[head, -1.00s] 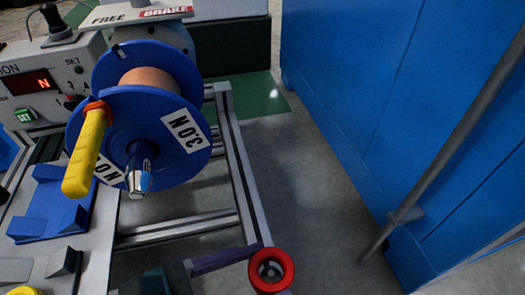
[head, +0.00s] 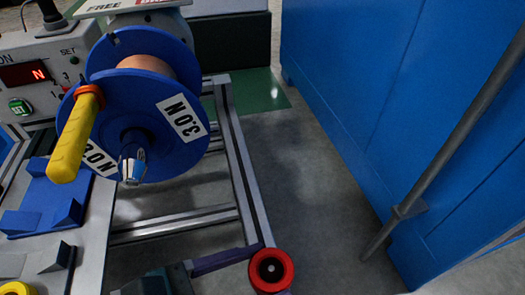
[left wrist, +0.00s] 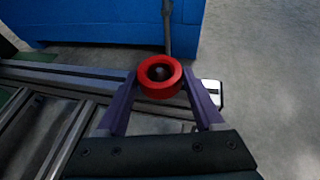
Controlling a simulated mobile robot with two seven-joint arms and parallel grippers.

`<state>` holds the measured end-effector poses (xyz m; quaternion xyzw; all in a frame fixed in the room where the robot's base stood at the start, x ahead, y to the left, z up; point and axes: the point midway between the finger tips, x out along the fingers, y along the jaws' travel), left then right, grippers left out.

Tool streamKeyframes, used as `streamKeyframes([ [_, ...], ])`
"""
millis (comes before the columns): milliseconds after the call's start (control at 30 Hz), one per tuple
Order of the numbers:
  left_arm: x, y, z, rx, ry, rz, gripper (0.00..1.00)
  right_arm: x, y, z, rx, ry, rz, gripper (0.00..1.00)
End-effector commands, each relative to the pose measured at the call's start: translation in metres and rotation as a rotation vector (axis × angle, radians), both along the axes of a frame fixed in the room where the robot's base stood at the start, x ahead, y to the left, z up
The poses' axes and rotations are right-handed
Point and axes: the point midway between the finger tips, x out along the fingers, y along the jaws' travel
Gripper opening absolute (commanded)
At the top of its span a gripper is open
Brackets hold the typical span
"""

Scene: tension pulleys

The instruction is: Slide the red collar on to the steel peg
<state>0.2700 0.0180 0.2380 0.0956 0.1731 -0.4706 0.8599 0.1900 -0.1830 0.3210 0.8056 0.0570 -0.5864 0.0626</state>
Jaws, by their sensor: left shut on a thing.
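The red collar (head: 271,270) is a thick ring at the bottom of the head view, with its opening facing the camera. My left gripper (head: 245,262) has purple fingers and is shut on it. The left wrist view shows the collar (left wrist: 160,77) between the tips of my left gripper (left wrist: 160,84). A dark round shape shows inside its hole; I cannot tell what it is. A shiny metal-tipped spindle (head: 132,165) sticks out of the blue spool's hub, left of and apart from the collar. I cannot tell whether it is the steel peg. My right gripper is not in view.
The blue spool (head: 185,155) has a yellow handle (head: 75,140). A control box (head: 50,65) stands behind it at the left. Metal frame rails (head: 240,165) run beside the collar. A blue cabinet (head: 370,100) and a grey pole (head: 450,140) stand right, across open floor.

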Motion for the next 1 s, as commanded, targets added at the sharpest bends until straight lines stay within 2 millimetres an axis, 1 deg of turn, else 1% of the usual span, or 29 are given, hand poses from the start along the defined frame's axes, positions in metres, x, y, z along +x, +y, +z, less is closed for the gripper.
streamKeyframes([
  [33, 0.0002, -0.0001, -0.0033, -0.001, -0.001, 0.000, 0.14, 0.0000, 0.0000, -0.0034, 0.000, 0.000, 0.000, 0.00],
  [200, 0.0002, -0.0001, -0.0085, -0.001, -0.001, 0.000, 0.14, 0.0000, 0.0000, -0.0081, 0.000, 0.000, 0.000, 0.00],
  [700, -0.0005, 0.0008, -0.0089, 0.004, 0.002, 0.001, 0.14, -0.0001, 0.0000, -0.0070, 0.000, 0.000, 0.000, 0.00],
  [733, -0.0006, 0.0009, -0.0090, 0.004, 0.002, 0.001, 0.71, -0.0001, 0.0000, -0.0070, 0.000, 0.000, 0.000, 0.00],
  [900, -0.0004, 0.0005, -0.0085, 0.003, 0.002, 0.000, 0.90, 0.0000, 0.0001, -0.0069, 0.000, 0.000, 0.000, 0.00],
  [1000, -0.0004, 0.0002, -0.0082, 0.002, 0.001, 0.000, 1.00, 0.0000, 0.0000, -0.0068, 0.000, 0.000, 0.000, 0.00],
])
